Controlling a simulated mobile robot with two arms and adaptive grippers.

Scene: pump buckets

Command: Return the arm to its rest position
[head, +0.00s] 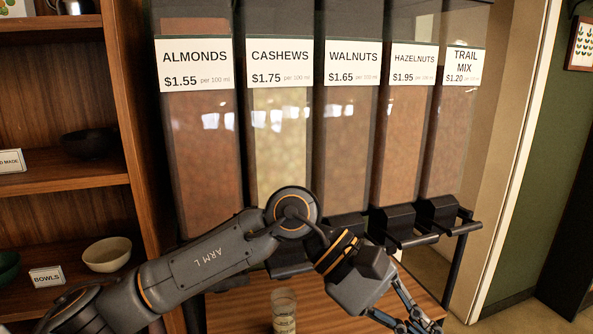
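My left arm, marked "ARM L", reaches in from the lower left across the front of the nut dispensers. Its elbow is in front of the cashews dispenser (283,140), and its forearm bends down to the right. My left gripper (418,326) is at the bottom edge, right of centre, below the dispenser spouts. Its finger linkages show, but the fingertips are at or past the picture edge, so its opening is unclear. No held object shows in it. My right gripper is not in view.
A clear cup (284,312) stands on the wooden counter (238,310), left of my gripper and below my arm. Black spouts (398,226) jut out above the counter. A wooden shelf (70,187) with bowls is at left. A green wall (545,170) is at right.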

